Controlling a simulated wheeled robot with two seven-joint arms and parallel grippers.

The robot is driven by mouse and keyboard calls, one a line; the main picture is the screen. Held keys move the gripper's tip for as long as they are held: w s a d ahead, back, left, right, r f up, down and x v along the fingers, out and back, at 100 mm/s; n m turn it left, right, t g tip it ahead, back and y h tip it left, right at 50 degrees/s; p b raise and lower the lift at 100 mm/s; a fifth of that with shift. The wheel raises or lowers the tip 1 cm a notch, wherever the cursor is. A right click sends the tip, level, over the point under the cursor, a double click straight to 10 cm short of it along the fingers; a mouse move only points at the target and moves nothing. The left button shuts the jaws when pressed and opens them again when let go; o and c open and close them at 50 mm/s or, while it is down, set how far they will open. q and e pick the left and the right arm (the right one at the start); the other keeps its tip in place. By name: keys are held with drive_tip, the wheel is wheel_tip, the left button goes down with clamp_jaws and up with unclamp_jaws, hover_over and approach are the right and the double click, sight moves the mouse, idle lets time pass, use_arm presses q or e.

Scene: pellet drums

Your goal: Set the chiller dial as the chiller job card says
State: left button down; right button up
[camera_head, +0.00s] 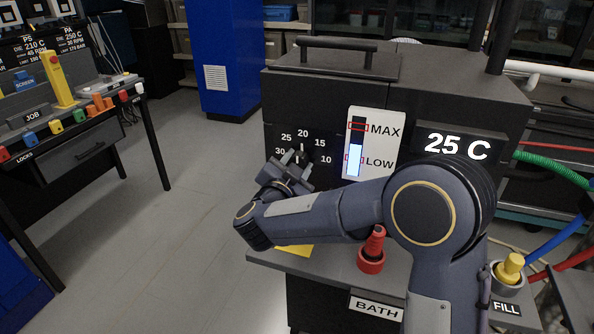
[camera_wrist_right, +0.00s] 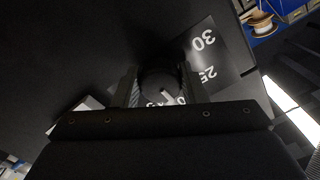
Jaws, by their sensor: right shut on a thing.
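The chiller (camera_head: 390,90) is a dark cabinet with a display (camera_head: 455,146) reading 25 C. Its dial (camera_wrist_right: 160,82) is a dark round knob, ringed by numbers that include 30, 25, 20, 15 and 10 in the head view. My right gripper (camera_head: 294,160) is at the dial, shut on the knob, with one finger on each side in the right wrist view (camera_wrist_right: 160,90). A pale pointer mark shows on the knob; the number it points to is unclear. I cannot make out a chiller job card. My left gripper is not in view.
A bench with coloured locks (camera_head: 60,125) stands left. Floor between is clear.

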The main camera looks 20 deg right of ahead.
idle(0.3)
drive_tip(key=o, duration=1)
drive_tip(key=v, duration=0.8)
drive_tip(key=shift+w, duration=0.1)
